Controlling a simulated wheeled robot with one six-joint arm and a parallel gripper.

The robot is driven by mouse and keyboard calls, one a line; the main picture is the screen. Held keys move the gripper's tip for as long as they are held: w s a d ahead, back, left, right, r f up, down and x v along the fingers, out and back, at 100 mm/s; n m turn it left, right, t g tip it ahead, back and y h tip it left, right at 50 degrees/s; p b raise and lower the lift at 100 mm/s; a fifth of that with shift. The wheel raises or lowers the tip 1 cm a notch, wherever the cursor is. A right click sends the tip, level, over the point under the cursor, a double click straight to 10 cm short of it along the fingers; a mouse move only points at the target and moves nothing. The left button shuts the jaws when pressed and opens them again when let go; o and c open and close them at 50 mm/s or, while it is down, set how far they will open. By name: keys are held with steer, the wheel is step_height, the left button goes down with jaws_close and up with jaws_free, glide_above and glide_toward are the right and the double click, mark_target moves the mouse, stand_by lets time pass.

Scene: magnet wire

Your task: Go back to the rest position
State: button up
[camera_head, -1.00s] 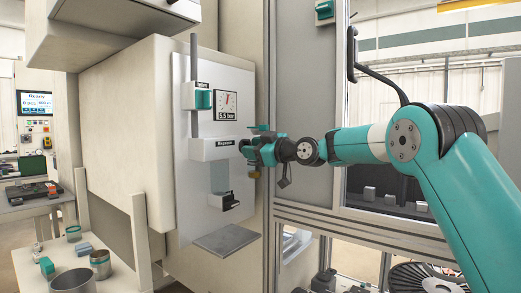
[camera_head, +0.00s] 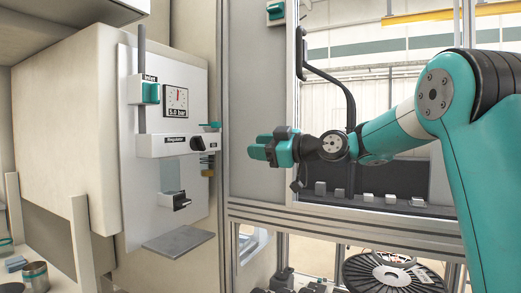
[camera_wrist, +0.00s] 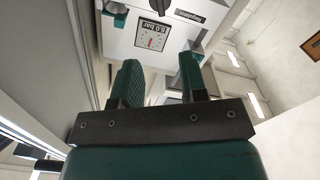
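My gripper (camera_head: 254,149) hangs in free air to the right of the regulator panel, clear of the regulator. In the wrist view its two teal fingers (camera_wrist: 158,72) are apart with nothing between them. The regulator (camera_head: 172,144) is a white block with a dark knob (camera_head: 197,144) at its right end. Above it, a gauge (camera_head: 175,101) reads 5.0 bar. The teal inlet handle (camera_head: 150,93) sits at its upper left. The gauge also shows upside down in the wrist view (camera_wrist: 151,36).
A grey machine frame post (camera_head: 293,70) and a black bent handle (camera_head: 338,80) stand behind the gripper. A grey plate (camera_head: 178,242) juts out below the panel. A black reel (camera_head: 392,276) lies at the lower right. A metal can (camera_head: 35,275) stands at the lower left.

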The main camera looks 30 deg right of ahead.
stand_by(0.5)
steer(key=s+a+f+m+g+h, duration=0.2)
steer(key=s+a+f+g, duration=0.6)
steer(key=s+a+f, duration=0.45)
steer(key=s+a+f+m+g+h, duration=0.1)
steer(key=s+f+m+g+h, duration=0.3)
steer(key=s, duration=0.7)
steer(key=s+a+f+n+g, duration=0.1)
steer(key=s+a+f+g, duration=0.1)
steer(key=s+f, duration=0.6)
steer(key=s+r+p, duration=0.2)
steer(key=r+p, duration=0.8)
steer(key=r, duration=0.1)
steer(key=s+r+p, duration=0.1)
steer(key=r+p, duration=1)
steer(key=r, duration=0.1)
steer(key=shift+s+d+m+g+p, duration=0.3)
steer(key=shift+s, duration=0.1)
stand_by(1.7)
